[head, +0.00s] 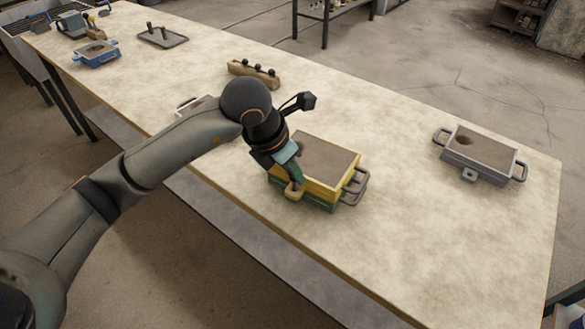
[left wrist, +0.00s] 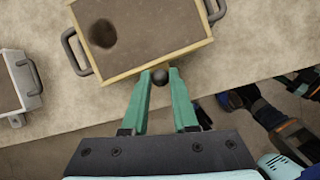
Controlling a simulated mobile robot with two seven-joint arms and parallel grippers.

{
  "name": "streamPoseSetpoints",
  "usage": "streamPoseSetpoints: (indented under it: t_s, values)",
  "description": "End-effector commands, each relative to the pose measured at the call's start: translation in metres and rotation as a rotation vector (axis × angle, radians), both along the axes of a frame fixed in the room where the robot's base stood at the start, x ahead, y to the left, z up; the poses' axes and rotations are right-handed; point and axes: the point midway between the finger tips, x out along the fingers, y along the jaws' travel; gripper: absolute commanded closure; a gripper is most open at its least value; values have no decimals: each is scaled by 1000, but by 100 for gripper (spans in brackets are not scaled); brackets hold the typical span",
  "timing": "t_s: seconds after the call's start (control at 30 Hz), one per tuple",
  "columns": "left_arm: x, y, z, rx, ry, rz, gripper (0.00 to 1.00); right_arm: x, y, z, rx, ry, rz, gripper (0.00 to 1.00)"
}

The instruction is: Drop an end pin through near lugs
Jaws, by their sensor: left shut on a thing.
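A yellow flask half (head: 335,172) packed with dark sand sits on a green one (head: 318,203) near the table's front edge. A yellow lug (head: 294,193) sticks out from its near side. The yellow flask also shows in the left wrist view (left wrist: 116,74), with a round hole in its sand. My left gripper (head: 292,175) is at this near lug, pointing down. Its green fingers (left wrist: 160,82) are shut on a pin with a dark round knob (left wrist: 160,77). The pin's shank is hidden, so I cannot tell whether it is inside the lugs.
A wooden block (head: 246,69) with dark-knobbed pins stands behind. A grey flask (head: 484,151) is at the right, a blue flask (head: 97,55) and dark tray (head: 162,38) at the far left. Another grey flask (left wrist: 31,80) is partly hidden by my arm in the head view.

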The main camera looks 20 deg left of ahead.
Motion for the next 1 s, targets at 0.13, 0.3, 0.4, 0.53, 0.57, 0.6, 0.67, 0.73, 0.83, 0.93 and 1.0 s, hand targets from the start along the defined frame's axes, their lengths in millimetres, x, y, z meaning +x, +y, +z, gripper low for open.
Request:
streamPoseSetpoints:
  t_s: [0.13,0.3,0.4,0.53,0.57,0.6,0.67,0.73,0.83,0.93,1.0]
  values:
    - [0,0,-5,0,0,0,100,0,0,-5,0,0,0,57]
    - [0,0,-9,0,0,0,100,0,0,-9,0,0,0,57]
    - [0,0,-11,0,0,0,72,0,0,-10,0,0,0,57]
    - [0,0,-10,0,0,0,57,0,0,-9,0,0,0,57]
    - [0,0,-10,1,0,0,54,0,0,-9,0,0,0,57]
    - [0,0,-10,1,0,0,50,0,0,-9,0,0,0,57]
    - [0,0,-10,1,1,1,43,0,0,-9,0,0,0,57]
    - [0,1,-10,2,0,2,38,0,0,-9,0,0,0,57]
    - [0,1,-10,2,1,2,38,0,0,-9,0,0,0,57]
    - [0,1,-11,3,1,3,38,0,0,-9,0,0,0,57]
    - [0,1,-11,3,2,3,30,0,0,-9,0,0,0,57]
